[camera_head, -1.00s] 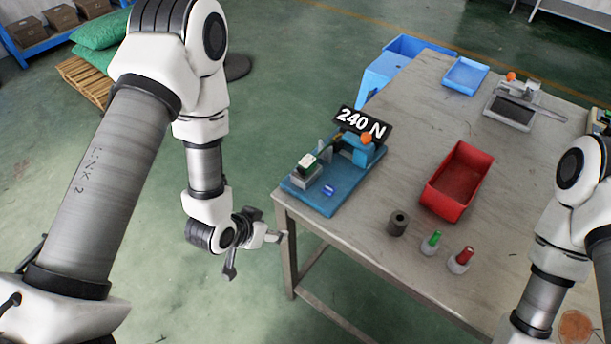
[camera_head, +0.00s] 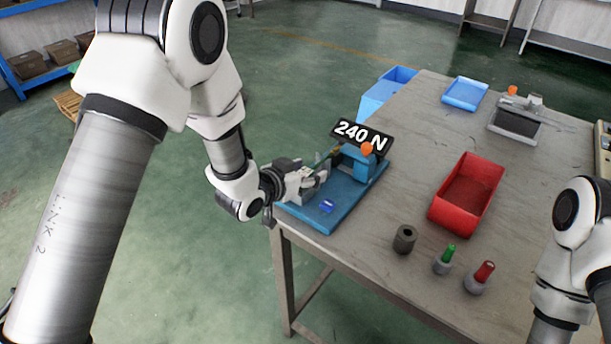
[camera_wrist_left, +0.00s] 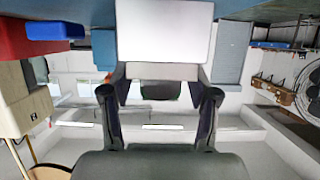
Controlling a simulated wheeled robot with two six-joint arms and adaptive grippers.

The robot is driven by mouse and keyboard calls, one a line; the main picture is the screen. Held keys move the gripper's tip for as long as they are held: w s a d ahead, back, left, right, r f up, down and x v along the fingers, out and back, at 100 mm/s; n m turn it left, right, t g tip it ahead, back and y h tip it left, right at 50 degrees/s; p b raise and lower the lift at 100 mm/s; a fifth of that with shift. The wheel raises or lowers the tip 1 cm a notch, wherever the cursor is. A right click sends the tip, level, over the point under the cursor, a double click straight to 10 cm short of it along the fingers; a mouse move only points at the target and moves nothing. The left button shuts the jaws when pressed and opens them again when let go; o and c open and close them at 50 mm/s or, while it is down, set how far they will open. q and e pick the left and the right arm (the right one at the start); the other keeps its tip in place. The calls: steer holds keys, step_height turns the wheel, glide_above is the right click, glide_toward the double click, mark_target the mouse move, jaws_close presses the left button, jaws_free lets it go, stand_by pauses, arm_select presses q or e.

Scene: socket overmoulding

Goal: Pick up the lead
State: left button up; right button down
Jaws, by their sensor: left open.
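A thin dark-green strand (camera_head: 326,156), which looks like the lead, shows at the blue test fixture (camera_head: 346,196), just beyond my left gripper. Its near end is hidden behind the gripper. My left gripper (camera_head: 312,178) is open at the fixture's left end, over the table corner. In the left wrist view my left gripper (camera_wrist_left: 160,92) has its two fingers spread apart. A pale block (camera_wrist_left: 165,32) fills the top centre of that view, in line with the gap. I cannot tell whether the fingers touch anything. My right arm is at the right edge, its gripper out of frame.
A "240 N" display (camera_head: 362,136) and an orange knob (camera_head: 367,149) stand at the fixture's back. A small blue piece (camera_head: 327,206) lies on its base. A red bin (camera_head: 467,194), grey cylinder (camera_head: 404,239), and green-topped (camera_head: 443,259) and red-topped (camera_head: 479,278) pieces stand to the right.

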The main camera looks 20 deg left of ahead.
arm_select(q)
jaws_close()
steer(key=shift+r, duration=0.15)
